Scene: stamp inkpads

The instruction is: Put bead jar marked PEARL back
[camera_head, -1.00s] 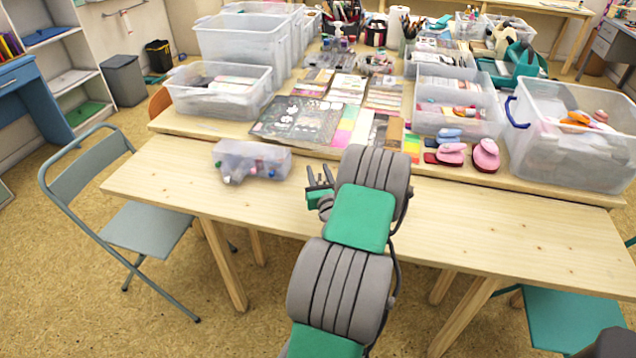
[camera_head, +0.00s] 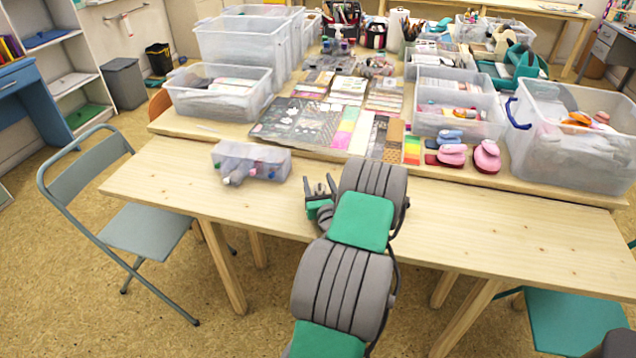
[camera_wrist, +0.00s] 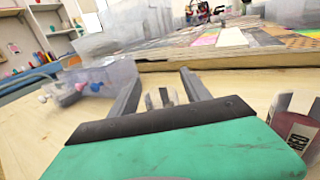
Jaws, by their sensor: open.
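My gripper (camera_head: 320,188) is low over the front table, right of the clear bin; its fingers are open in the wrist view (camera_wrist: 162,88). A small pale jar-like object (camera_wrist: 160,98) shows between or just beyond the fingers; whether it touches them I cannot tell. A jar with dark red contents and a white label (camera_wrist: 297,128) stands close at the right of the wrist view, partly cut off. I cannot make out PEARL on either. A small clear bin (camera_head: 262,153) with several coloured-lidded jars sits left of my gripper; it also shows in the wrist view (camera_wrist: 118,76).
The raised back board carries paper sheets (camera_head: 300,124), pink punches (camera_head: 487,156) and clear bins (camera_head: 570,150). The bare front tabletop (camera_head: 500,220) is free on the right. A folding chair (camera_head: 150,225) stands at the left.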

